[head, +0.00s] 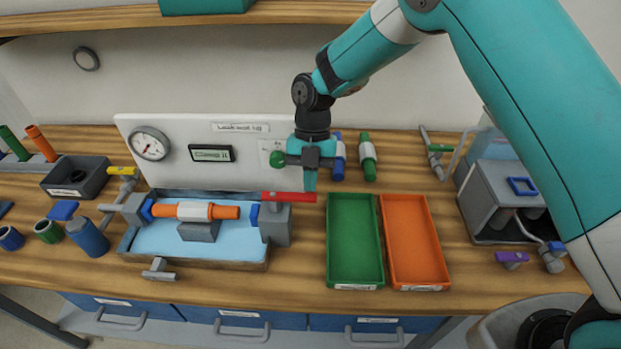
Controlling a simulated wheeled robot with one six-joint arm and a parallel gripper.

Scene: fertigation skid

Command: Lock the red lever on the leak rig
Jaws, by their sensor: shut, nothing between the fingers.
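The red lever (289,197) sits on top of the grey block (275,225) at the right end of the leak rig and lies level, pointing right. The rig has a shallow water tray (165,257) with an orange and white tube (196,211) clamped between blue-ringed grey ends. A white panel (175,163) with a dial gauge (150,144) and a small display stands behind it. My gripper (310,182) points down, shut and empty, just above and behind the lever's right end. Whether its fingertips touch the lever cannot be told.
A green tray (353,245) and an orange tray (416,245) lie right of the rig. Blue and green cylinders stand behind the trays. A grey machine (500,195) is at the far right. Cups and a black bin (75,177) are left.

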